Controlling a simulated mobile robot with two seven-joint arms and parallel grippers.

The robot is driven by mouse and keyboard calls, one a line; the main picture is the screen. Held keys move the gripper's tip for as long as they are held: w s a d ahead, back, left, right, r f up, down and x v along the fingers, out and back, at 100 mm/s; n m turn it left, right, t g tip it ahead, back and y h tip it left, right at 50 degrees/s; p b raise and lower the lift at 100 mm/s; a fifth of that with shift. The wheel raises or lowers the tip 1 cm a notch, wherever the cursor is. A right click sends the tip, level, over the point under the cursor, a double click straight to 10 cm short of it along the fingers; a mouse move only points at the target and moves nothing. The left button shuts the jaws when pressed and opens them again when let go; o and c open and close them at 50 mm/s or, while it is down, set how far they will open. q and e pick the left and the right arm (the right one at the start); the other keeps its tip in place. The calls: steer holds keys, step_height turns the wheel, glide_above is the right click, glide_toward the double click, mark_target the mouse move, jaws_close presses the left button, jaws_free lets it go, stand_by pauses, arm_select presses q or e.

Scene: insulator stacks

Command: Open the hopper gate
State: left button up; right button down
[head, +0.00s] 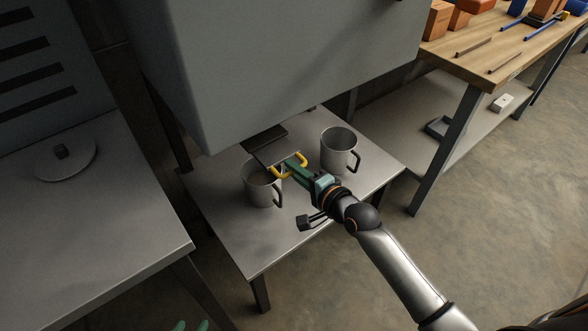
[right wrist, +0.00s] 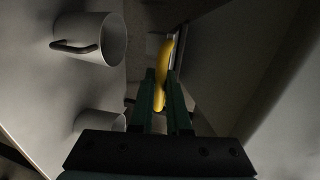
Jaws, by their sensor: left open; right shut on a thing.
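The large grey hopper (head: 270,60) hangs over a small metal table. A flat gate plate (head: 272,153) shows at its lower edge, with a yellow handle (head: 276,176) on its front. My right gripper (head: 292,165) is shut on the yellow handle, above the table. In the right wrist view the handle (right wrist: 165,70) stands between the green fingers (right wrist: 160,95). How far the plate is drawn out is hard to tell. Only the green fingertips of my open left gripper (head: 190,326) show at the bottom edge, far from the gate.
Two grey mugs stand on the metal table (head: 245,240): one (head: 262,188) beneath the handle area, the other (head: 339,150) to the right. A grey bench (head: 100,230) with a round disc (head: 65,157) is at left. A wooden workbench (head: 490,55) with blocks is at upper right.

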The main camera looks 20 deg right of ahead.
steer(key=f+p+v, duration=0.1)
steer(key=p+v, duration=0.2)
steer(key=v, duration=0.3)
steer(key=shift+s+f+p, duration=0.2)
steer(key=shift+s+p, duration=0.05)
steer(key=shift+p, duration=0.05)
steer(key=shift+d, duration=0.1)
steer(key=c, duration=0.9)
jaws_free()
steer(key=shift+p+v, duration=0.8)
steer(key=shift+v, duration=5.45)
